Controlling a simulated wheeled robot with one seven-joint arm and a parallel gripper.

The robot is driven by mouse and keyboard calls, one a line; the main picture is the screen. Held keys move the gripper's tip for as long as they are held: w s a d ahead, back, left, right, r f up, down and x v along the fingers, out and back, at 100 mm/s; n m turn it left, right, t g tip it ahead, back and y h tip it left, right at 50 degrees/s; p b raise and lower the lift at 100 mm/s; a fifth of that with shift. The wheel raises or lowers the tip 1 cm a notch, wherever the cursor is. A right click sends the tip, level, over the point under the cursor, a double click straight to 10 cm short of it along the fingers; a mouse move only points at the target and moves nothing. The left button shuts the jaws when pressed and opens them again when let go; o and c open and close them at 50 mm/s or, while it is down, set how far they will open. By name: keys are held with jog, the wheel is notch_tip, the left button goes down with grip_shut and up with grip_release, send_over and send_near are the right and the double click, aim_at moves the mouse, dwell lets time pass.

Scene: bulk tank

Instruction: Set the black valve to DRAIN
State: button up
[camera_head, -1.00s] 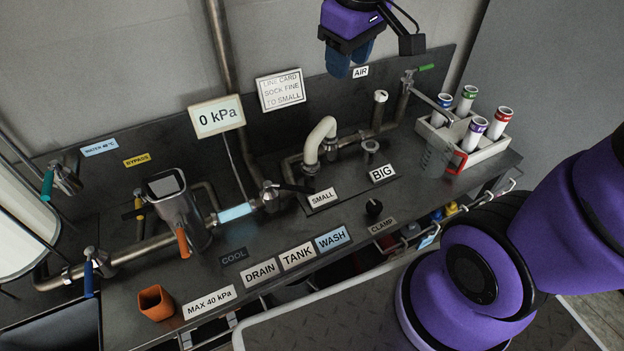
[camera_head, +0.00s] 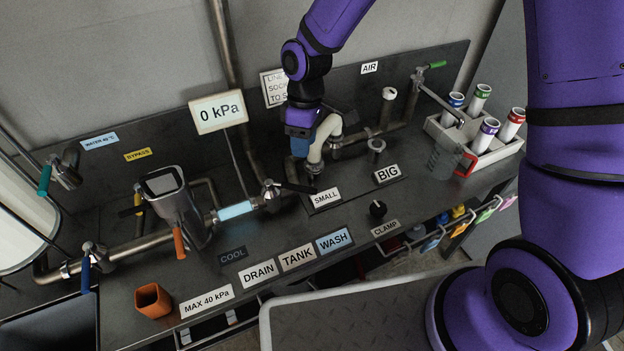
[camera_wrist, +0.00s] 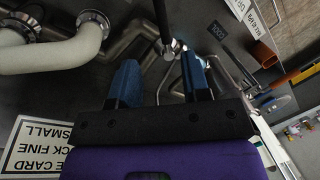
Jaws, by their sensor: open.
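The black valve (camera_head: 271,193) sits on the metal pipe right of the lit blue tube. Its black lever (camera_head: 297,187) points right, toward the white hose bend. The DRAIN (camera_head: 258,273), TANK (camera_head: 297,258) and WASH (camera_head: 333,240) plates lie in a row on the bench in front of it. My gripper (camera_head: 300,147) is above and behind the lever, beside the white bend. In the wrist view my gripper (camera_wrist: 158,68) has its blue fingers apart with nothing held. The black lever (camera_wrist: 161,20) and its silver hub show beyond the fingertips, apart from them.
The white hose bend (camera_head: 322,143) stands close to my gripper's right. The 0 kPa display (camera_head: 218,113) is to its left. An orange-handled filter housing (camera_head: 172,205) and an orange cup (camera_head: 153,301) are farther left. A rack of tubes (camera_head: 480,135) is at right.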

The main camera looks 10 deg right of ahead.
aim_at(299, 188)
jog(key=f, duration=0.4)
jog(key=s+f, duration=0.1)
jog(key=f, duration=0.2)
jog(key=s+a+f, duration=0.1)
jog(key=f, duration=0.3)
jog(key=shift+f, duration=0.3)
grip_shut()
